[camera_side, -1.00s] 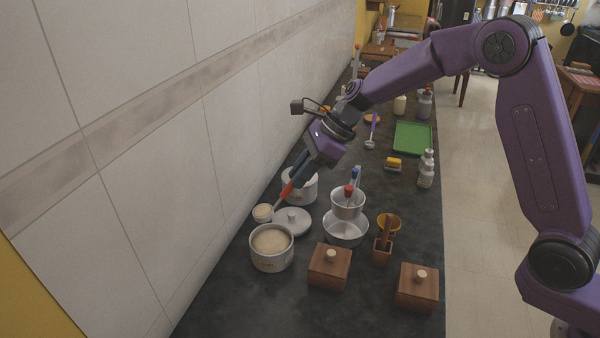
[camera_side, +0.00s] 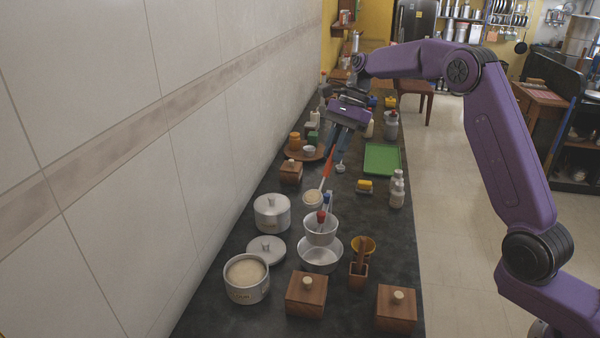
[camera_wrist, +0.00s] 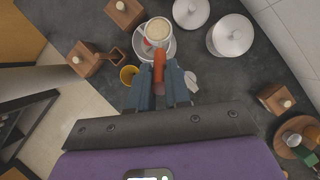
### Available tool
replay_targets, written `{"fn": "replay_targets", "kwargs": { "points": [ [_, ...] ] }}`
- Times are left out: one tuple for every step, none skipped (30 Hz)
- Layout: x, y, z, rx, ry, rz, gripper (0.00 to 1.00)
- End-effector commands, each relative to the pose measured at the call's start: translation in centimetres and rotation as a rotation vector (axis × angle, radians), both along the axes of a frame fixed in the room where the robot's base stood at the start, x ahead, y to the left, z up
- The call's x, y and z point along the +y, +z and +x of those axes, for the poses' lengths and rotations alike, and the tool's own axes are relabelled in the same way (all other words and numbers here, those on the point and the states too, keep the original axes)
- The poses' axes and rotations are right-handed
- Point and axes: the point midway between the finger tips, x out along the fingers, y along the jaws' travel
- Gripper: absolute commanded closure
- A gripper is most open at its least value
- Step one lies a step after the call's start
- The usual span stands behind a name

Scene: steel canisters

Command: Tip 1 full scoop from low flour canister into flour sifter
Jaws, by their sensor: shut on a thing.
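My gripper (camera_side: 338,147) is shut on the orange-red handle (camera_side: 327,170) of a scoop. The scoop's cup (camera_side: 313,199) is filled with pale flour and looks level. In the side view it appears just behind and above the metal flour sifter (camera_side: 320,232), which stands in or over a shallow steel bowl (camera_side: 319,262). In the wrist view the flour-filled scoop (camera_wrist: 158,29) overlaps the bowl (camera_wrist: 143,53) and hides most of the sifter. The low open canister (camera_side: 246,290) with flour inside stands at the front left.
A loose lid (camera_side: 266,249) lies behind the open canister. A closed steel canister (camera_side: 272,213) stands left of the scoop. A green tray (camera_side: 382,158) lies further back. The wall bounds the left.

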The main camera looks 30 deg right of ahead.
Motion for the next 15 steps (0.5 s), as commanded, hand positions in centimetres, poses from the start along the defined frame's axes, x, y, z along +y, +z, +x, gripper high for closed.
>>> {"fn": "replay_targets", "kwargs": {
  "points": [
    [-1.4,0.4,0.0,-0.004,0.017,-0.008,1.00],
    [-2.2,0.6,-0.1,-0.004,0.027,-0.012,1.00],
    [-2.9,0.8,-0.2,-0.005,0.039,-0.017,1.00],
    [-3.4,1.0,-0.3,-0.005,0.047,-0.020,1.00],
    [-3.9,1.1,-0.4,-0.006,0.055,-0.023,1.00],
    [-4.3,1.2,-0.4,-0.006,0.061,-0.026,1.00],
    [-4.6,1.3,-0.5,-0.006,0.065,-0.027,1.00],
    [-4.8,1.3,-0.5,-0.007,0.069,-0.029,1.00],
    [-4.9,1.3,-0.6,-0.008,0.072,-0.031,1.00],
    [-5.0,1.3,-0.6,-0.008,0.073,-0.033,1.00],
    [-5.0,1.2,-0.6,-0.008,0.075,-0.035,1.00],
    [-4.9,1.0,-0.6,-0.007,0.075,-0.039,1.00],
    [-4.9,0.9,-0.7,-0.008,0.075,-0.042,1.00],
    [-4.8,0.7,-0.6,-0.010,0.075,-0.047,1.00],
    [-4.7,0.4,-0.7,-0.011,0.075,-0.053,1.00]
  ]
}}
